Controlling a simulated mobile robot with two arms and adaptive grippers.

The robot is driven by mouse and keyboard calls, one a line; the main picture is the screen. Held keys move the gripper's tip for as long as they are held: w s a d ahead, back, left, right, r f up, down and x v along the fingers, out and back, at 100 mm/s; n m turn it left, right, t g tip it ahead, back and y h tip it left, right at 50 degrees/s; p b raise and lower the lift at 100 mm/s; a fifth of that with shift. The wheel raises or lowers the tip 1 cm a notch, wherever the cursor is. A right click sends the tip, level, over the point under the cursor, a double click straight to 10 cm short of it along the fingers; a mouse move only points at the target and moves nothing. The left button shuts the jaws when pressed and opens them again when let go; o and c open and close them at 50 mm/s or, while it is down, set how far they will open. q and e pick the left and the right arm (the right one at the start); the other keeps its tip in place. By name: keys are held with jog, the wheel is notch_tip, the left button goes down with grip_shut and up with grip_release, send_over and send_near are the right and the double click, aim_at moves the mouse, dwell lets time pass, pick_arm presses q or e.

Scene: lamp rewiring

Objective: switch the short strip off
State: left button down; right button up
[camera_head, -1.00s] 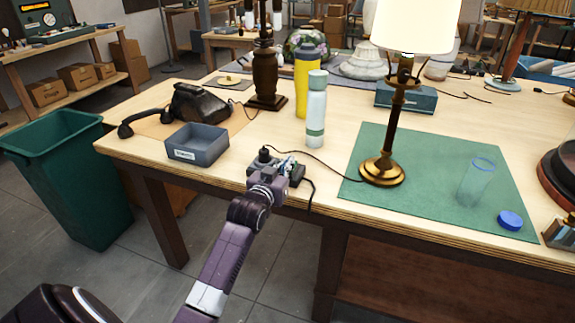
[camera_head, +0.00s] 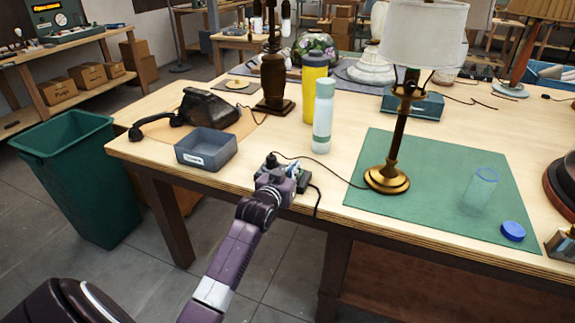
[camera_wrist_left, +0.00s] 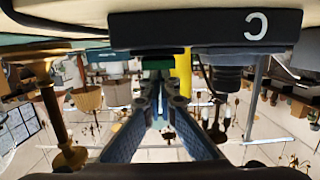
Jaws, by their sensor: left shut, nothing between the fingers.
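The short strip (camera_head: 303,181) is a small black block near the front edge of the workbench, partly hidden by my left gripper. A black plug (camera_head: 271,161) sits in its left end, with a cord leading to the brass lamp (camera_head: 387,178). The lamp's shade (camera_head: 424,36) looks unlit. My left gripper (camera_head: 287,174) is shut and empty at the strip. In the left wrist view, which is upside down, the strip (camera_wrist_left: 205,29) bears a letter "C", and the fingertips (camera_wrist_left: 161,85) are close to it. Contact and the switch position cannot be told. My right gripper is out of view.
A grey open bin (camera_head: 205,150) and a black telephone (camera_head: 205,107) stand left of the strip. A white bottle (camera_head: 323,117) and a yellow bottle (camera_head: 313,85) stand behind it. A green mat (camera_head: 450,205) with a clear jar (camera_head: 480,190) lies to the right.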

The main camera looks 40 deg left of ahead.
pick_arm(q)
notch_tip(320, 180, up, 4)
jog(key=shift+w+f+p, duration=0.15)
jog(key=shift+f+p, duration=0.05)
jog(key=shift+p, duration=1.05)
jog(key=r+b+v, duration=0.1)
jog(key=v, duration=0.8)
jog(key=shift+s+r, duration=0.25)
jog(key=shift+s, duration=0.05)
jog(key=shift+d, duration=0.1)
